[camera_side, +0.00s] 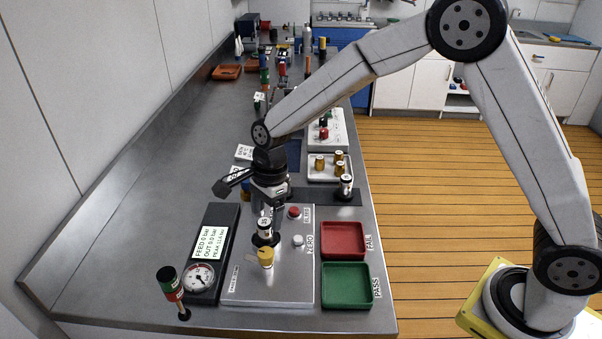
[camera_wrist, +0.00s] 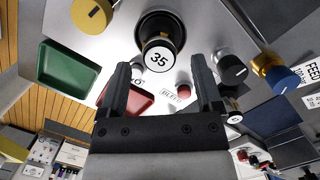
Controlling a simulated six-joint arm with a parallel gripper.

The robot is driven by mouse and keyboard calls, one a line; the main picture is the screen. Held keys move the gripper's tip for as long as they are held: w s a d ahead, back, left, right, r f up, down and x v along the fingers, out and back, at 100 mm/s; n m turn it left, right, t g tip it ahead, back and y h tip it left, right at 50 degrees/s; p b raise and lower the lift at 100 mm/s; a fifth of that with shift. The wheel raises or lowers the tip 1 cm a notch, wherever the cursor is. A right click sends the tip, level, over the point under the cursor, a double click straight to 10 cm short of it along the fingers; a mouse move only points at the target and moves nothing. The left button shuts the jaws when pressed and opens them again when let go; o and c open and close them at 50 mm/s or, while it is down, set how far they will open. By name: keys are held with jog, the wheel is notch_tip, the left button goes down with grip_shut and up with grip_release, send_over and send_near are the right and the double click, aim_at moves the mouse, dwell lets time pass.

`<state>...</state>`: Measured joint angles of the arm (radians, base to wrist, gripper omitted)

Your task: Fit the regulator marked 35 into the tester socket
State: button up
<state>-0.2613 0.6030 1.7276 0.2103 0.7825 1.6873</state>
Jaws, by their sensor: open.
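The regulator marked 35 (camera_side: 264,226) is a small dark cylinder with a white top label. It stands upright at the black ring of the tester socket (camera_side: 265,241) on the grey test panel. In the wrist view, the regulator (camera_wrist: 161,55) shows its label towards me, with the socket's dark ring (camera_wrist: 150,25) around its far end. I cannot tell how deep it sits. My gripper (camera_side: 268,205) is above the regulator, pointing down. In the wrist view, its two fingers (camera_wrist: 161,68) are open, apart on either side of the label, not closed on it.
A yellow knob (camera_side: 265,256) stands just in front of the socket. Red and white buttons (camera_side: 294,212) are to its right. The red FAIL tray (camera_side: 344,255) and green PASS tray (camera_side: 346,301) look empty. A gauge and display (camera_side: 199,277) stand left. Another labelled regulator (camera_side: 346,186) stands behind the trays.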

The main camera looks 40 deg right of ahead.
notch_tip(320, 180, up, 8)
jog(key=d, duration=0.1)
jog(key=shift+f, duration=0.25)
jog(key=shift+d, duration=0.15)
dwell(0.4)
jog(key=s+d+f+n+t+h, duration=0.1)
jog(key=s+d+f+n, duration=0.1)
jog(key=s+d+n, duration=0.4)
jog(key=s+d+f+n+t, duration=0.1)
jog(key=s+d+f+n, duration=0.2)
jog(key=s+d+n, duration=0.4)
jog(key=shift+s+d+f+n+t+h, duration=0.3)
jog(key=shift+s+n+h, duration=0.1)
jog(key=shift+s+n, duration=2)
jog(key=shift+w, duration=0.2)
